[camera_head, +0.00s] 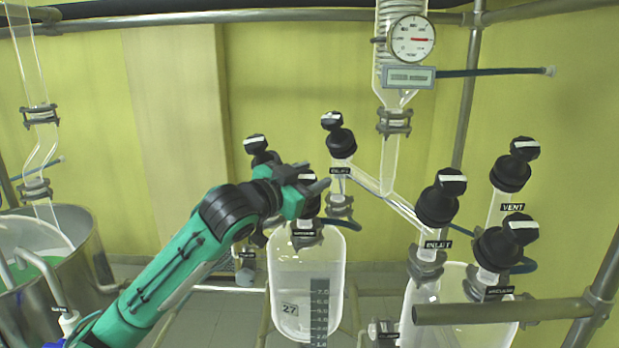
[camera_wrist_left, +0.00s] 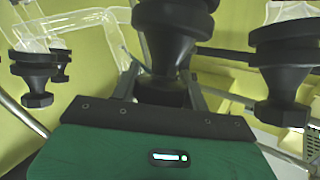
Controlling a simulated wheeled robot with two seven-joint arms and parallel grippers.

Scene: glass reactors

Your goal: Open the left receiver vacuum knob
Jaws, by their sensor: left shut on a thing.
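The left receiver (camera_head: 290,270) is a clear glass vessel with a graduated scale and a "27" tag. Several black knobs with white-marked caps stand on its top. My left gripper (camera_head: 312,186) reaches in from the left and is shut on the front black knob (camera_head: 308,207), above a small label too blurred to read. The gripper hides part of this knob. In the left wrist view the held black knob (camera_wrist_left: 165,50) sits between the fingers of my left gripper (camera_wrist_left: 160,85). The knob's turn angle cannot be told. My right gripper is not in view.
Beside the held knob stand a rear-left knob (camera_head: 262,152) and an inlet knob (camera_head: 340,142), both close to my gripper. A right receiver (camera_head: 420,300) carries several similar knobs. A glass column with a gauge (camera_head: 411,39) hangs above. A steel vessel (camera_head: 85,245) stands at left.

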